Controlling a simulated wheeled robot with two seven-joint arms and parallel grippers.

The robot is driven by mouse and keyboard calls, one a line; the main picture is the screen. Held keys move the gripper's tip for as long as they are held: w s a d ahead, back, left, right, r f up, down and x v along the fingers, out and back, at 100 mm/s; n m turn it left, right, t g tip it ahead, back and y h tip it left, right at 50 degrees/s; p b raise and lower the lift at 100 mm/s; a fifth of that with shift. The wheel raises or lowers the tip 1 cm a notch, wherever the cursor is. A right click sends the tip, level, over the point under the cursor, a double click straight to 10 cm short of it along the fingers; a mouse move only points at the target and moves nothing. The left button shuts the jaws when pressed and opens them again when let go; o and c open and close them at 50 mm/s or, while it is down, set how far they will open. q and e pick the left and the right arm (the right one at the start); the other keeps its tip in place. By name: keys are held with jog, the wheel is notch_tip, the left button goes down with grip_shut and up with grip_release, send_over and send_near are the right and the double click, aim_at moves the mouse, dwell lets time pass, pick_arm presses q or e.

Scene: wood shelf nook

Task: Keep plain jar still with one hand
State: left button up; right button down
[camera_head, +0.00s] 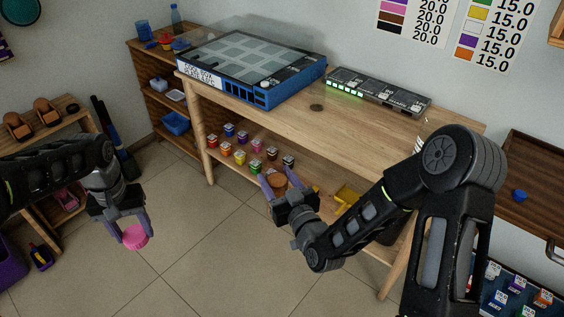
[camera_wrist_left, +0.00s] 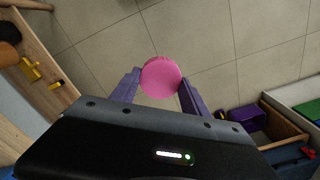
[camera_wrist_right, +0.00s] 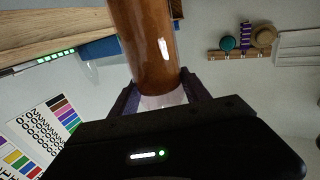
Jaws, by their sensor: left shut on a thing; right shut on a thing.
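My right gripper (camera_head: 279,184) is shut on a brown cylindrical jar (camera_wrist_right: 150,45) with a pale, whitish end between the fingers. In the head view the brown jar (camera_head: 277,180) is small and partly hidden by the gripper, in front of the table's lower shelf. No marking shows on its visible side. My left gripper (camera_head: 134,230) is shut on a round pink object (camera_head: 135,238), held above the floor at the left. In the left wrist view the pink object (camera_wrist_left: 161,77) shows a flat round face between the fingertips. The two grippers are well apart.
A wooden table (camera_head: 285,122) holds a blue-sided box (camera_head: 262,92) and a dark panel with green lights (camera_head: 378,92). Tiled floor (camera_head: 200,250) between my arms is clear.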

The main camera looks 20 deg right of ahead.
jog(key=s+a+f+n+g+y, duration=0.4)
jog(key=s+a+y, duration=0.4)
jog(key=a, duration=0.4)
jog(key=shift+f+n+y, duration=0.4)
jog(key=shift+f+n, duration=0.2)
jog(key=shift+n, duration=0.5)
jog(key=shift+s, duration=0.1)
pick_arm(q)
jog(key=s+d+r+m, duration=0.1)
jog(key=d+r, duration=0.3)
jog(key=d, duration=0.8)
jog(key=s+d+r+m, duration=0.1)
jog(key=d+r+m, duration=0.2)
jog(key=d, duration=0.9)
notch_tip(320, 180, up, 2)
jog(key=shift+d+r+m, duration=0.25)
jog(key=shift+m, duration=0.15)
jog(key=shift+s, duration=0.1)
jog(key=shift+f, duration=2.05)
